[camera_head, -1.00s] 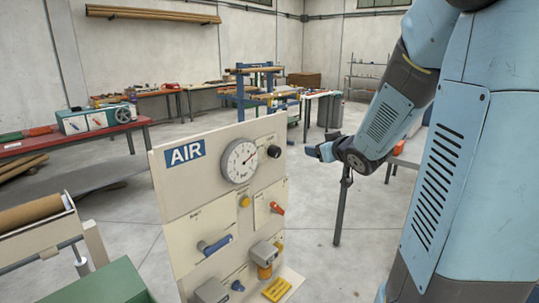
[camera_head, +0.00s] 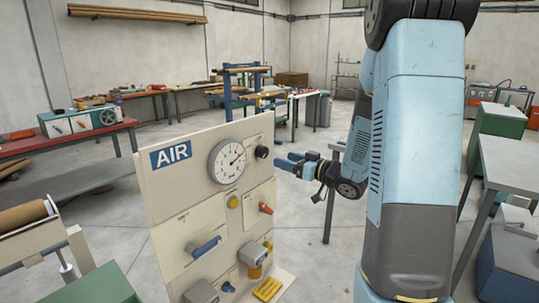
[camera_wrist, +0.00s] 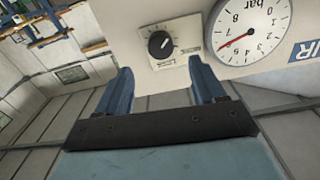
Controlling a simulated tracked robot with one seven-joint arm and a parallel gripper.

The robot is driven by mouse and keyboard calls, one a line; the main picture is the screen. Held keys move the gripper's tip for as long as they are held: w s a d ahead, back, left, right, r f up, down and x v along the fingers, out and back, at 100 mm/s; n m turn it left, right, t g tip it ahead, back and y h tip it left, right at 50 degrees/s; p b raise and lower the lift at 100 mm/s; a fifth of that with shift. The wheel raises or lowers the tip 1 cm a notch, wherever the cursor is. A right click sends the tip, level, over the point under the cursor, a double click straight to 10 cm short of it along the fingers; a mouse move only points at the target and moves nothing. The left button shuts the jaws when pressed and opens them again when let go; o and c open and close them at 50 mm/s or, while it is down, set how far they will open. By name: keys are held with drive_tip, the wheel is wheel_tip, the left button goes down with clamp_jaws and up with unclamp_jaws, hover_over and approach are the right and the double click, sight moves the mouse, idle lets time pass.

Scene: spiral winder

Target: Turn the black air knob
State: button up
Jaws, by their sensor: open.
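The black air knob (camera_head: 262,152) sits at the upper right of the beige AIR panel (camera_head: 165,205), right of the round pressure gauge (camera_head: 227,161). In the wrist view the knob (camera_wrist: 160,44) has a white pointer line and a scale plate around it. My gripper (camera_head: 287,161) is open and empty, just right of the knob in the head view. In the wrist view its two blue fingers (camera_wrist: 160,80) point toward the panel, with the knob beyond the gap between them. The fingers appear apart from the knob.
A grey-topped table (camera_head: 512,160) stands at the right. Clear floor lies behind the panel.

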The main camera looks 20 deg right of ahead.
sight(266, 154)
drive_tip(key=x, duration=0.9)
drive_tip(key=shift+w, duration=0.1)
drive_tip(key=shift+c, duration=0.2)
drive_tip(key=c, duration=1)
